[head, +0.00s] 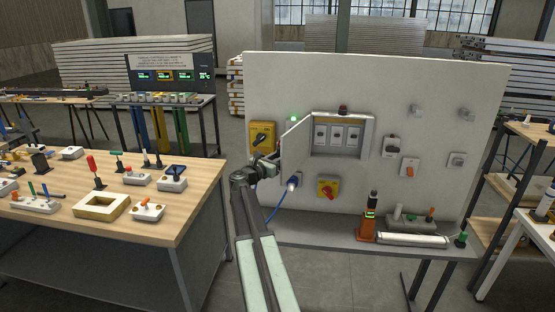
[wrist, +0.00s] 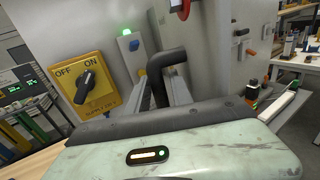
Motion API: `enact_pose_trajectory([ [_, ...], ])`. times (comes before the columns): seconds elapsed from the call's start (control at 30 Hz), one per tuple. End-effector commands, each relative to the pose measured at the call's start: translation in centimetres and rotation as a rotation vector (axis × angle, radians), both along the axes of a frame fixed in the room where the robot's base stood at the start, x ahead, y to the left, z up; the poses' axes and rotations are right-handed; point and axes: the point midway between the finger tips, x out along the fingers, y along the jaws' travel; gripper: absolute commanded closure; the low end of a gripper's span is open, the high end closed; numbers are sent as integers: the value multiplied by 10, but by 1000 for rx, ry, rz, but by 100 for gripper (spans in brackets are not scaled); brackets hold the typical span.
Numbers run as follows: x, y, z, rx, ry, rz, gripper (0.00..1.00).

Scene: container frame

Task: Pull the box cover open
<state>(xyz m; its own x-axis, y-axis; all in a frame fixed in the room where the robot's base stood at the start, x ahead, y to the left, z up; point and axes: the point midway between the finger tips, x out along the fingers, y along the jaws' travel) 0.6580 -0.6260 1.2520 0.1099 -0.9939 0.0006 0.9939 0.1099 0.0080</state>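The box (head: 343,138) is set in the upright panel, and its pale cover (head: 296,141) stands swung out to the left. Several grey switches show inside it. My gripper (head: 265,168) is at the cover's outer left edge, in front of the panel. In the wrist view, a black bent handle (wrist: 166,62) runs down between the two grey fingers of my gripper (wrist: 163,95), which appear closed around its lower end. The wrist housing hides part of the fingers.
A yellow OFF/ON switch (wrist: 86,82) is close on the left, also in the head view (head: 262,136). Below the box are a blue-cabled plug (head: 292,183) and a red knob (head: 327,188). A wooden table (head: 190,206) with parts stands left.

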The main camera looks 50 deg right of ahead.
Motion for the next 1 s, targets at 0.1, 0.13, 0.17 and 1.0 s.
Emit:
enact_pose_trajectory([
  [0.1,-1,9,0,0,0,2,73],
  [0.13,-2,12,0,0,0,2,73],
  [0.17,-3,16,0,0,0,1,73],
  [1.0,-9,78,0,0,0,1,73],
])
